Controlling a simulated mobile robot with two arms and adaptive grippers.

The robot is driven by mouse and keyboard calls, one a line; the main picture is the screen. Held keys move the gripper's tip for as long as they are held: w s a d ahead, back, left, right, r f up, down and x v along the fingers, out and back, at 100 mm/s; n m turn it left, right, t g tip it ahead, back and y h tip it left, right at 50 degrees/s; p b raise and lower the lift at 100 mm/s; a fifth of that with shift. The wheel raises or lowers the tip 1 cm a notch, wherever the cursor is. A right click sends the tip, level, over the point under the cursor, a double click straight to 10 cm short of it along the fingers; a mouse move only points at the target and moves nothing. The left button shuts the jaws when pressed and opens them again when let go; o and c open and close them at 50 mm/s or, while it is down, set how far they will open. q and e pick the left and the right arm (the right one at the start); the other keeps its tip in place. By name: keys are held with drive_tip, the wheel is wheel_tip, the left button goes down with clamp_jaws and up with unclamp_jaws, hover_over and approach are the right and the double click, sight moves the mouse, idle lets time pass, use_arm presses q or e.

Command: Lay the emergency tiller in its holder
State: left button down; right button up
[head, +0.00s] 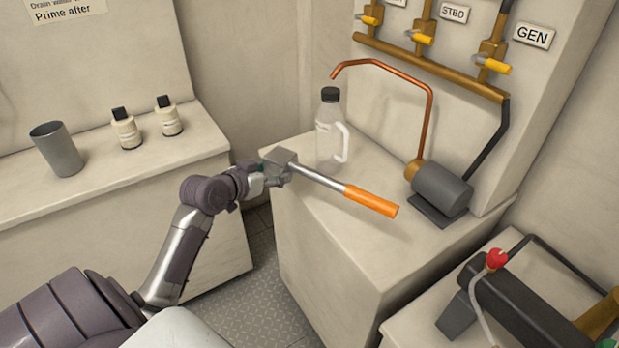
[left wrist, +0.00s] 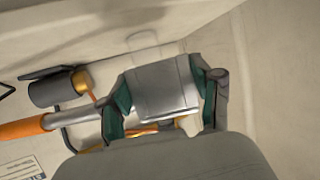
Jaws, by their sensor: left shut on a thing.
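The emergency tiller has a grey block head, a silver shaft and an orange grip (head: 372,201). My left gripper (head: 268,175) is shut on the tiller's head, at the near left edge of the middle counter. The shaft points right and toward the front, over the counter top. In the left wrist view, the grey head (left wrist: 163,91) sits between the green finger pads of the gripper (left wrist: 162,100), and the orange grip reaches out to the left. I cannot make out the tiller's holder for sure in either view. My right gripper is not in view.
A white jug (head: 327,135) with a black cap stands close behind the tiller. A grey pump (head: 440,188) with a copper pipe is to the right. A grey cup (head: 57,150) and two small bottles (head: 126,130) stand on the left bench. A red knob (head: 496,259) is at lower right.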

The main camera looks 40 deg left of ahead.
use_arm(q)
drive_tip(key=p, duration=0.1)
hover_over(307, 187)
drive_tip(key=shift+s+a+r, duration=0.15)
drive_tip(key=shift+s+r, duration=0.1)
drive_tip(key=shift+s, duration=0.05)
drive_tip(key=shift+w+f, duration=0.25)
drive_tip(key=shift+f, duration=3.1)
drive_tip(key=shift+w+f+p, duration=0.1)
drive_tip(key=shift+f+p, duration=0.1)
drive_tip(key=shift+p, duration=0.25)
drive_tip(key=shift+f, duration=0.1)
drive_tip(key=shift+f, duration=0.1)
drive_tip(key=shift+c, duration=1.3)
unclamp_jaws()
drive_tip(key=shift+f, duration=0.1)
drive_tip(key=shift+o, duration=0.2)
